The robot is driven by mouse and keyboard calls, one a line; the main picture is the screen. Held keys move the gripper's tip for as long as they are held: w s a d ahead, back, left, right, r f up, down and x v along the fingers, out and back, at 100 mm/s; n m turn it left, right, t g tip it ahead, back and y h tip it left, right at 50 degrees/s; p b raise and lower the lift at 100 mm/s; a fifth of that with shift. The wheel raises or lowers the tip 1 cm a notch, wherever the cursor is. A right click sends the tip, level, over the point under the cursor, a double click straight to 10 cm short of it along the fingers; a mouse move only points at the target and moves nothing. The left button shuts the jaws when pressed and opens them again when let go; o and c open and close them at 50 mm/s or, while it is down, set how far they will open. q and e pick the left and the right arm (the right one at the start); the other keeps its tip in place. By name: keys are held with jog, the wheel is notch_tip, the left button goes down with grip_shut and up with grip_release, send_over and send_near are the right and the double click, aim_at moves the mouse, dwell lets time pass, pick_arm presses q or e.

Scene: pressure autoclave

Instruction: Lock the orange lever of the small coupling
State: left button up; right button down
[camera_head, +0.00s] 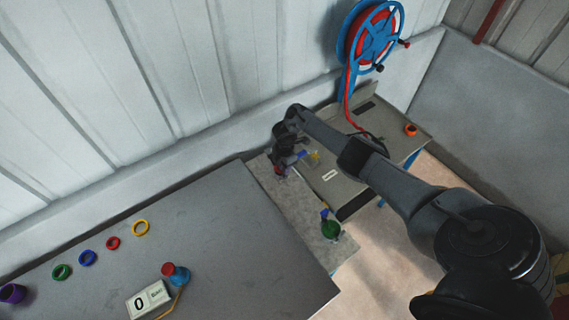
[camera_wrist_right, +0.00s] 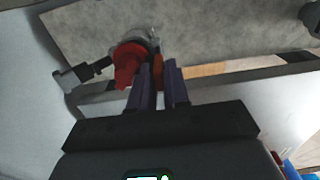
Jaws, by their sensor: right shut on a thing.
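The small coupling appears in the right wrist view as a red part (camera_wrist_right: 127,62) beside a pale round body (camera_wrist_right: 142,38) on the grey slab. The orange lever (camera_wrist_right: 158,68) shows as a narrow strip between the dark purple fingers of my right gripper (camera_wrist_right: 160,72), which is shut on it. The fingers hide much of the lever, so its exact angle cannot be told. In the head view my right gripper (camera_head: 287,167) is low over the slab, at the small red part (camera_head: 279,171). My left gripper is in neither view.
A green fitting with a blue part (camera_head: 331,228) stands on the slab's near end. A grey table (camera_head: 215,245) holds coloured rings and a number display (camera_head: 149,299). A hose reel (camera_head: 371,38) stands behind. An orange ring (camera_head: 410,129) lies on the far bench.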

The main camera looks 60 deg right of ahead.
jog(key=shift+f, duration=0.1)
dwell(0.3)
jog(key=c, duration=1.2)
grip_release()
